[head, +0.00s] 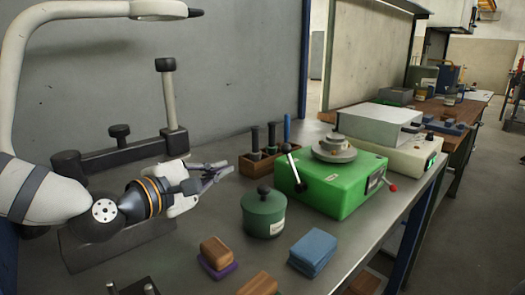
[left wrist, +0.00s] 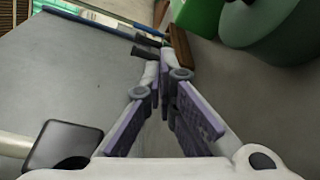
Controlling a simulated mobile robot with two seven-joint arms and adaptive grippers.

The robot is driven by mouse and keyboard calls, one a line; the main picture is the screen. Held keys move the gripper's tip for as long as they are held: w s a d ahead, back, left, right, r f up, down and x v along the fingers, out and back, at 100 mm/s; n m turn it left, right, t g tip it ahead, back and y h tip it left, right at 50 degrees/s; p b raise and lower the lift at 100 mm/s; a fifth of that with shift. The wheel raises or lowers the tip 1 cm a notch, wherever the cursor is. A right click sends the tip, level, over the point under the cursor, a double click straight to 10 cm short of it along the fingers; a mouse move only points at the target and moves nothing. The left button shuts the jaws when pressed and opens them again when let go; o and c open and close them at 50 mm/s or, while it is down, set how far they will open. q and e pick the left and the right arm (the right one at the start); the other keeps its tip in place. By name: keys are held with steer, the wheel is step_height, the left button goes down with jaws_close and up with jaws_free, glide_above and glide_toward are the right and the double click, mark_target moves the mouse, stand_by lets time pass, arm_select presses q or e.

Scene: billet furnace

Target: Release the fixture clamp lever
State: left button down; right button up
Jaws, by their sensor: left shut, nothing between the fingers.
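My left gripper (head: 222,169) is at the left-centre of the bench, fingers shut and empty, pointing right toward the wooden rack. The left wrist view shows its fingertips (left wrist: 163,62) together. A grey upright lever (head: 169,95) with a black cap stands behind it, on a long dark fixture base (head: 112,155) with a black knob. The gripper is in front of this lever, apart from it. A green machine (head: 335,188) to the right also has a tilted black-knobbed lever (head: 291,165). I cannot tell for certain which is the clamp lever. My right gripper is not in view.
A wooden rack (head: 259,167) of dark-handled tools lies ahead of the gripper. A grey wall (head: 230,70) closes off the back.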

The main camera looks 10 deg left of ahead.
mark_target(294, 168)
arm_select(q)
steer(key=w+d, duration=0.7)
steer(key=w, duration=0.2)
steer(key=shift+r+b, duration=0.25)
steer(key=shift+b, duration=0.2)
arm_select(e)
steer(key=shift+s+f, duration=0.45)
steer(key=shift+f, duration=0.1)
arm_select(q)
steer(key=shift+w+d, duration=0.1)
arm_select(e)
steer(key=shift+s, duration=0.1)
